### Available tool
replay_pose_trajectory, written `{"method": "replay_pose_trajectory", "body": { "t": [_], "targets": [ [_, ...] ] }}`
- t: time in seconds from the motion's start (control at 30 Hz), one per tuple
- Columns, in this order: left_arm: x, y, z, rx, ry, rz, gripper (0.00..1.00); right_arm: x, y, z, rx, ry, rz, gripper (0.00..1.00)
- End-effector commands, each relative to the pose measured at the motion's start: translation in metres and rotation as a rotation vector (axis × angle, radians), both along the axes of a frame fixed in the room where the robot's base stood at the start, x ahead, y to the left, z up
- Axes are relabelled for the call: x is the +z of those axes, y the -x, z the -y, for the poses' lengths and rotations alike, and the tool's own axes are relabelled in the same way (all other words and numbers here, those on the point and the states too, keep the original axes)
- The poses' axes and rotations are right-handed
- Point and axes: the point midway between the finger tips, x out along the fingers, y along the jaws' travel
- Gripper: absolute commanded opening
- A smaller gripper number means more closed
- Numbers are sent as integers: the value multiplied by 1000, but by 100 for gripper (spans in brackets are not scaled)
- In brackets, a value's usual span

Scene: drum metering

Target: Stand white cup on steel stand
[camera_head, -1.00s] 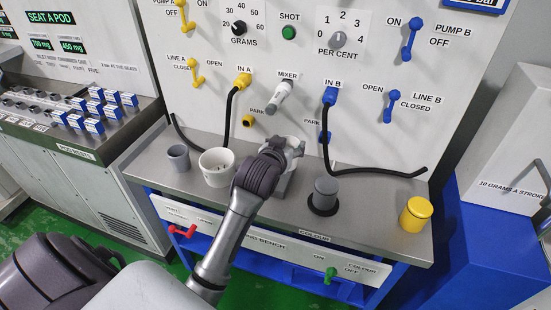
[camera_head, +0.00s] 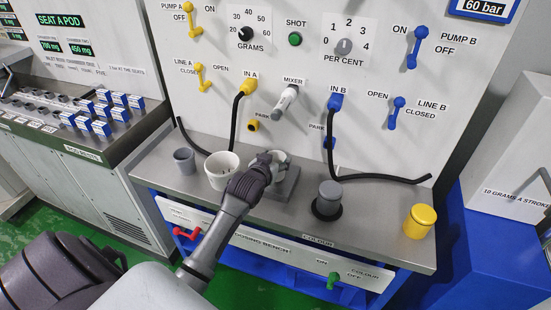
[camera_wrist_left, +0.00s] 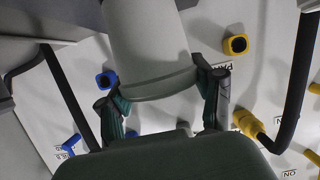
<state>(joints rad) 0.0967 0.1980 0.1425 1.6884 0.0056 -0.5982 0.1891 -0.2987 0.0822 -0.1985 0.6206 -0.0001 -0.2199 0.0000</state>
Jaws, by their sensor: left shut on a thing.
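My left gripper (camera_head: 266,163) is at the bench below the mixer nozzle, shut on a pale cup. The white cup (camera_wrist_left: 150,45) fills the space between the two fingers in the left wrist view. In the head view only a bit of its rim (camera_head: 282,155) shows behind the gripper. The steel stand (camera_head: 284,187) is a grey block on the bench, right at and under the gripper, partly hidden by it. Whether the cup's base touches the stand is hidden. My right gripper is not in view.
A wider white pot (camera_head: 222,171) stands just left of the gripper, with a small grey cup (camera_head: 184,161) beyond. A grey canister (camera_head: 328,198) and a yellow canister (camera_head: 419,222) stand to the right. Black hoses (camera_head: 380,178) hang on the panel behind. The bench between the canisters is clear.

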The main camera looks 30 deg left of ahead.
Motion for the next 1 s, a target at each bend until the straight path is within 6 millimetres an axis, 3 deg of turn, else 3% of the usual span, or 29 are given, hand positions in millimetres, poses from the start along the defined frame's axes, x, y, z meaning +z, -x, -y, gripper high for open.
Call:
{"method": "replay_pose_trajectory", "body": {
  "t": [0.13, 0.17, 0.3, 0.7, 0.87, 1.0],
  "targets": [
    [-3, 0, 0, 0, 0, 0, 31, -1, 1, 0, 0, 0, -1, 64],
    [-3, 0, 0, 0, 0, 0, 69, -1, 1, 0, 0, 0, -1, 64],
    [-3, 0, 0, 0, 0, 0, 91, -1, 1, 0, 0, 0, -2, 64],
    [1, 2, 1, 0, 0, 0, 91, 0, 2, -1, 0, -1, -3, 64],
    [8, 23, 5, 0, 0, 0, 91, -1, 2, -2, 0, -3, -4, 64],
    [18, 52, 12, -1, 1, 0, 91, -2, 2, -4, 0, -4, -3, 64]
  ]
}}
